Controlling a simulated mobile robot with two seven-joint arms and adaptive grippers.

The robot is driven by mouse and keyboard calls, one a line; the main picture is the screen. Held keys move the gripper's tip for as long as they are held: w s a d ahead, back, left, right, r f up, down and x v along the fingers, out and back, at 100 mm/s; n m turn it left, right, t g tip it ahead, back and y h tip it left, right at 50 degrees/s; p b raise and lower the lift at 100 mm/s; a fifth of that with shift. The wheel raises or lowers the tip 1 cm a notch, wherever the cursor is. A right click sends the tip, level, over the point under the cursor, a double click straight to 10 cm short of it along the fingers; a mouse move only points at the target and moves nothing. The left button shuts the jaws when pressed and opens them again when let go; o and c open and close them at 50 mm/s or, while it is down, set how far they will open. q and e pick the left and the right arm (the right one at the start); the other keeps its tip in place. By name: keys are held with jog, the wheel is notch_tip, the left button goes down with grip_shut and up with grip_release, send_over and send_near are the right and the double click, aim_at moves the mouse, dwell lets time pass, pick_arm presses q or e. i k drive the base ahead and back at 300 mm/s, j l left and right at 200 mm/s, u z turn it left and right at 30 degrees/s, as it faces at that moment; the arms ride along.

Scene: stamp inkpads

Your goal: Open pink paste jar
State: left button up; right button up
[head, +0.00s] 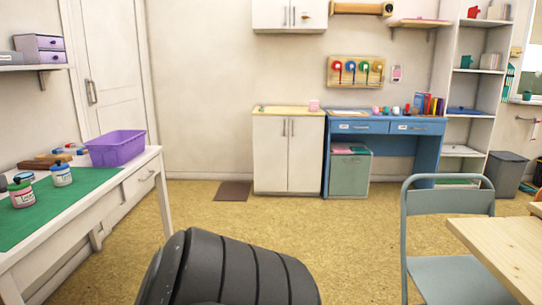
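A small jar with a pink and white label (21,194) stands upright on the green mat (75,202) at the left edge of the view. Its top looks dark, and I cannot tell how its lid sits. A jar with a blue top (61,175) stands just behind it to the right. A small pink thing (313,105) sits on the white cabinet across the room; it is too small to identify. Neither of my grippers is in view.
A purple bin (116,148) stands at the far end of the white table (140,160). A grey-blue chair (450,279) and a wooden table (510,250) stand at the right. A blue desk (430,148) is against the back wall.

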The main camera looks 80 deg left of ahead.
aim_at(25, 198)
jog(key=u, duration=4)
